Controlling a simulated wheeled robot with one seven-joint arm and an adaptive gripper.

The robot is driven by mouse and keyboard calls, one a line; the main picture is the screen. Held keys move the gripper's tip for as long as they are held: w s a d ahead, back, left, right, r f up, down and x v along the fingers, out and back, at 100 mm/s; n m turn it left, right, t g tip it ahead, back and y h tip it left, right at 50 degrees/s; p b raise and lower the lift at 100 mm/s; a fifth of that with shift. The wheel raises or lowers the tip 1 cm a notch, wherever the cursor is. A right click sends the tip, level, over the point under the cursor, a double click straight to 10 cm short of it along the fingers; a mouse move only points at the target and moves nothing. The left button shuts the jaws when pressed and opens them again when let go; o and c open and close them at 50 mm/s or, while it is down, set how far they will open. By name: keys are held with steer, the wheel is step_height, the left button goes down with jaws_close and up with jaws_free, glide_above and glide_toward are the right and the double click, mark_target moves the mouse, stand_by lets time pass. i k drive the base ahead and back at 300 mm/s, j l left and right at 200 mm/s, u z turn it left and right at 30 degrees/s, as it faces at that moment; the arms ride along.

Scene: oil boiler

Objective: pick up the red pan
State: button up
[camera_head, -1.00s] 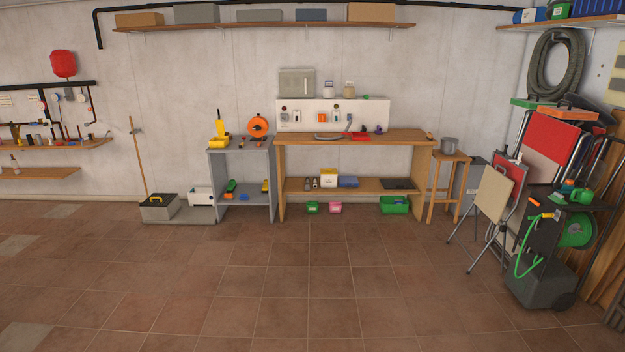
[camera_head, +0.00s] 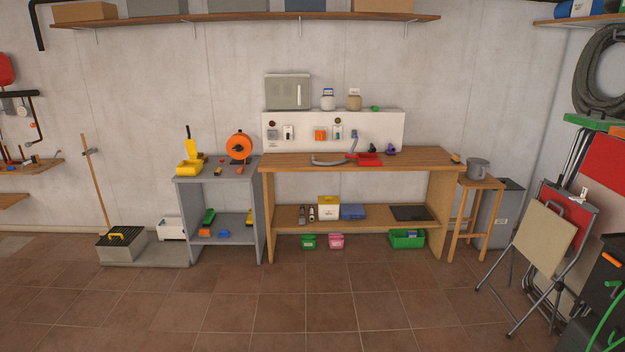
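A small red object (camera_head: 368,160), which looks like the red pan or dustpan, lies on top of the wooden workbench (camera_head: 300,161), right of the middle. A grey curved hose-like piece lies just left of it, and a small dark purple item stands to its right. The red object is small in the picture, so its exact shape is hard to tell. My gripper is not in view.
The tiled floor (camera_head: 300,310) before the workbench is clear. A grey shelf table (camera_head: 220,172) stands left of the workbench. A wooden stool (camera_head: 478,184) with a grey pot (camera_head: 477,168) stands right of it. Folding chairs (camera_head: 545,240) stand at the right.

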mark_target(363, 159)
steer(key=i, duration=2.1)
steer(key=i+j+z, duration=0.15)
steer(key=i+z, duration=0.3)
steer(key=i, duration=0.15)
steer(key=i+j+z, duration=0.4)
steer(key=i, duration=0.2)
steer(key=i+j+z, duration=0.85)
steer(key=i+j, duration=0.15)
steer(key=j, duration=0.2)
